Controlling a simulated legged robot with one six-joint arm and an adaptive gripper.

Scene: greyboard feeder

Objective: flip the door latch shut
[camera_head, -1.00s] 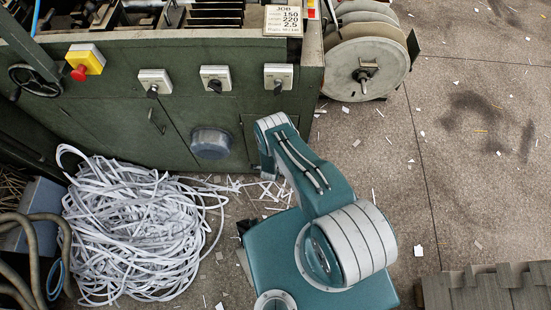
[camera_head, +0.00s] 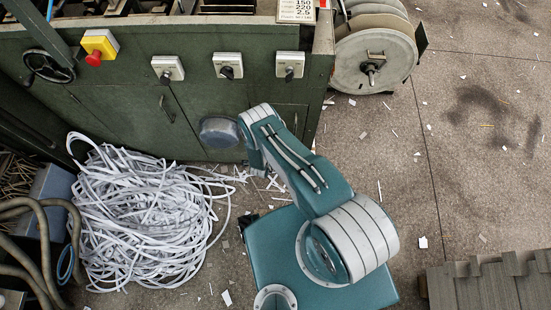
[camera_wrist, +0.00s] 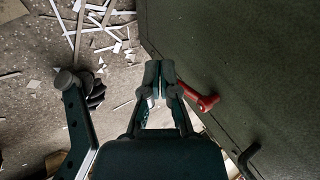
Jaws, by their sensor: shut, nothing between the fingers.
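A red lever (camera_wrist: 207,101), which looks like the door latch, sticks out from the edge of the dark green panel (camera_wrist: 245,65) in the wrist view. My gripper (camera_wrist: 158,72) is shut and empty just left of the lever, its fingertips past the lever's near end. I cannot tell whether the right finger touches the lever. In the head view my arm hides the gripper and the latch, in front of the green cabinet (camera_head: 120,125).
A black pull handle (camera_wrist: 247,160) stands out from the panel. In the head view, a heap of white strips (camera_head: 140,215) lies left of my body, a large reel (camera_head: 372,68) stands at the back right, and grey blocks (camera_head: 490,285) sit at the lower right. Floor at right is mostly clear.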

